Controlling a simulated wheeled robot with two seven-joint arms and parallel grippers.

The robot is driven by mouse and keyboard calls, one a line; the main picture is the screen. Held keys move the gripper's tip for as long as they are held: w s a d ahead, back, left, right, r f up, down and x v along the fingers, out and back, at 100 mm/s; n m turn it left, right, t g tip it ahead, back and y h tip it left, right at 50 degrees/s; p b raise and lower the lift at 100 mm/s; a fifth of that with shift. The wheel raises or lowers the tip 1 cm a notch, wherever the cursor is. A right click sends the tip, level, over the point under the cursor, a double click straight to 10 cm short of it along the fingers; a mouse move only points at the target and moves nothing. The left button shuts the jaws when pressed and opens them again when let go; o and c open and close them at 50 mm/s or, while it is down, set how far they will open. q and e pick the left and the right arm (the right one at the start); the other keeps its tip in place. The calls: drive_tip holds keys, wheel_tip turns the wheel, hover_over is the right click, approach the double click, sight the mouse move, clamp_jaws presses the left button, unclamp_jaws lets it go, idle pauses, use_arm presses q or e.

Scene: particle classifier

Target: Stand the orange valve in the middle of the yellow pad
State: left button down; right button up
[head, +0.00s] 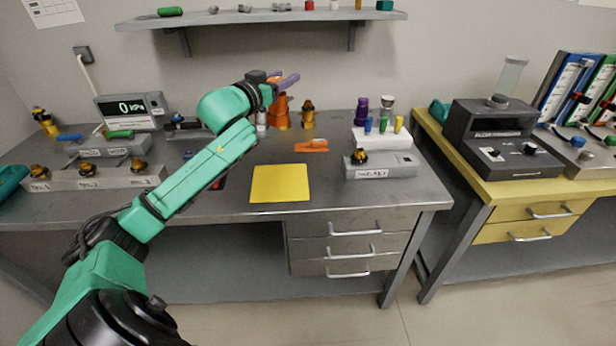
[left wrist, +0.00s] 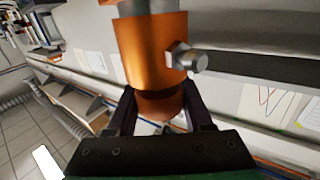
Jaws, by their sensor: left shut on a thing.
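The orange valve (head: 278,114) is at the back of the grey bench, behind the pad, and looks upright. It fills the middle of the left wrist view (left wrist: 152,50) as an orange cylinder with a metal bolt on its side. My left gripper (head: 287,82) is shut on it, with a dark finger on each side in the left wrist view. I cannot tell whether the valve's base touches the bench. The yellow pad (head: 280,184) lies flat and empty near the bench's front. My right gripper is not in view.
An orange tool (head: 311,146) lies just behind the pad. A brass-coloured fitting (head: 308,114) stands right of the valve. A grey valve box (head: 382,164) is at the right, and a long grey valve block (head: 95,176) at the left. A wall shelf (head: 260,18) hangs above.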

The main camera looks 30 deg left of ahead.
sight(278, 107)
use_arm(q)
drive_tip(key=f, duration=0.2)
drive_tip(key=a+f, duration=0.1)
drive_tip(key=f, duration=0.2)
drive_tip(key=s+f, duration=0.1)
drive_tip(key=f, duration=0.1)
drive_tip(key=shift+a+f+b, duration=0.3)
wheel_tip(278, 107, down, 12)
drive_tip(key=shift+w+d+b, duration=0.15)
drive_tip(key=shift+d+b, duration=0.1)
drive_tip(key=shift+b, duration=0.2)
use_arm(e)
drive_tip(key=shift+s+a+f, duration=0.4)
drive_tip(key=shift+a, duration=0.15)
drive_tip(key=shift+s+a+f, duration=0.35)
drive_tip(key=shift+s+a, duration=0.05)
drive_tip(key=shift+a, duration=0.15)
use_arm(q)
drive_tip(key=shift+f, duration=0.15)
drive_tip(key=shift+c, duration=1.5)
unclamp_jaws()
drive_tip(key=s, duration=1.2)
drive_tip(key=shift+d, duration=0.45)
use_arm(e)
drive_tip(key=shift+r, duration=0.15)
